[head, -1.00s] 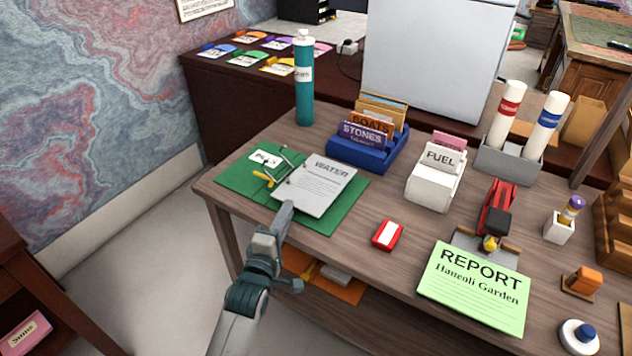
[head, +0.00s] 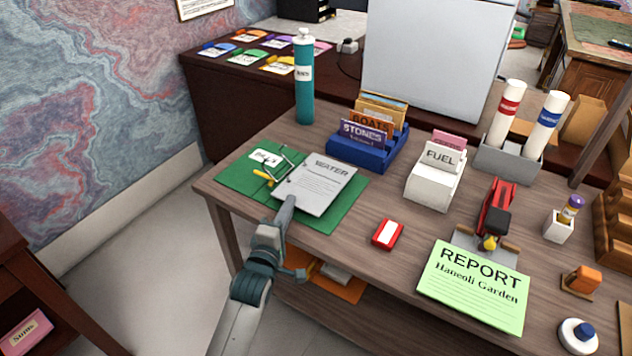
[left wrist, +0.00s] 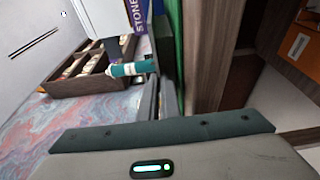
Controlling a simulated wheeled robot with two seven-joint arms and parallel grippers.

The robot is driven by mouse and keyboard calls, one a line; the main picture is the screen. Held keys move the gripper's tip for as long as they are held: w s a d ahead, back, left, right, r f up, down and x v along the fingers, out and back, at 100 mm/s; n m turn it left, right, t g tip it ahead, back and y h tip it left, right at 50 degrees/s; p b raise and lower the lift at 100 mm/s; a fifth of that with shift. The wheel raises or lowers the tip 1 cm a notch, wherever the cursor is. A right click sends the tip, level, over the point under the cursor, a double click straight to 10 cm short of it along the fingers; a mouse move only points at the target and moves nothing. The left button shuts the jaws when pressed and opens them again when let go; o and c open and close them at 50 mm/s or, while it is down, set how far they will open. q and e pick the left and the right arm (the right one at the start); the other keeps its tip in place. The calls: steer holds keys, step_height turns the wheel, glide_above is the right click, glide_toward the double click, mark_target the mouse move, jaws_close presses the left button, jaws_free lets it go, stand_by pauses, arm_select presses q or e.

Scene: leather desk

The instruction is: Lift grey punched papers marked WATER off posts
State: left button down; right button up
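The grey papers marked WATER (head: 322,186) lie over the right half of an open green folder (head: 236,181) on the desk. The bent metal posts (head: 286,164) with a yellow lever (head: 263,175) stand at the papers' left edge; a white label lies on the folder's left half. My left gripper (head: 288,203) is at the papers' near left corner and appears to touch or overlap it. In the left wrist view its fingers (left wrist: 160,95) look close together beside a green strip of the folder (left wrist: 178,40); whether paper is between them is unclear. My right gripper is not in view.
A blue card holder (head: 365,155) and teal bottle (head: 304,85) stand behind the folder. A white FUEL holder (head: 436,180) and a red box (head: 387,234) are to the right, with a green REPORT sheet (head: 473,287). An orange folder (head: 335,286) lies on the shelf below.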

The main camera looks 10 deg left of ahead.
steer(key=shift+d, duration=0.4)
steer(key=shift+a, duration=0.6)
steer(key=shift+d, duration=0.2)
